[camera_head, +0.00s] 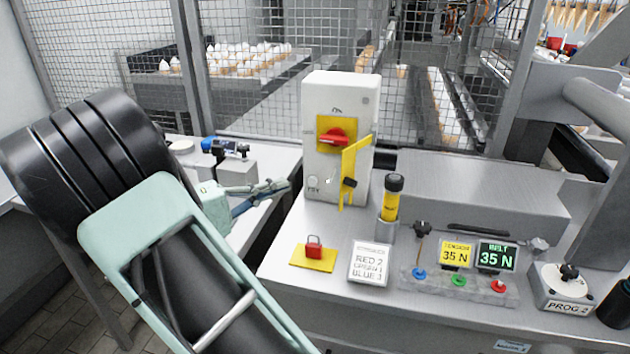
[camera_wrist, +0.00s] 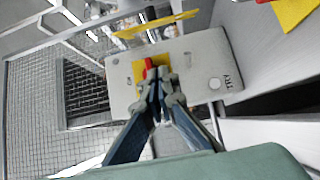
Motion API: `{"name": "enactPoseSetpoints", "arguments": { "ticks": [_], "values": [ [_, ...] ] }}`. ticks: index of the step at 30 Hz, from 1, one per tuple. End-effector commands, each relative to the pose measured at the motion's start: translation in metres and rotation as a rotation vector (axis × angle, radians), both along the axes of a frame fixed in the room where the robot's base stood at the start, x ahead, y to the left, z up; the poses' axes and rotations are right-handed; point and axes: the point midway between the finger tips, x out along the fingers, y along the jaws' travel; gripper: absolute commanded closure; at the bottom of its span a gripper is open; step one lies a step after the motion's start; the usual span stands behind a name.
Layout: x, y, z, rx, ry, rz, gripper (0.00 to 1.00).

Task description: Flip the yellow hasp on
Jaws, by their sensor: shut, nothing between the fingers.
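The yellow hasp (camera_head: 348,165) is a flat strip on the right front of the white switch box (camera_head: 312,105). It stands out from the face to the right of the red rotary handle (camera_head: 334,138), with a black knob low on it. The handle sits on a yellow plate. In the wrist view the hasp (camera_wrist: 155,25) shows as a yellow bar above the box (camera_wrist: 205,60). My gripper (camera_head: 285,185) is shut and empty, left of the box and apart from the hasp. In the wrist view my gripper (camera_wrist: 158,75) overlaps the box face near the red handle.
A red padlock (camera_head: 314,246) rests on a yellow plate in front of the box. A black-capped yellow cylinder (camera_head: 391,200) stands in a holder close to the right. A wire mesh fence (camera_head: 260,110) is behind.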

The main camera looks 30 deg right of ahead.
Motion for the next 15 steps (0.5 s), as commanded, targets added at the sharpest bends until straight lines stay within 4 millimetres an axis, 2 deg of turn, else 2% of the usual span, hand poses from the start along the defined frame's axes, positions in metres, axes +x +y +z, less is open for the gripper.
{"name": "enactPoseSetpoints", "arguments": {
  "ticks": [5,15],
  "values": [
    [-0.001,-0.028,-0.001,0.001,0.000,-0.005,1.00],
    [-0.002,-0.100,-0.001,0.002,0.001,-0.005,1.00]
  ]
}}
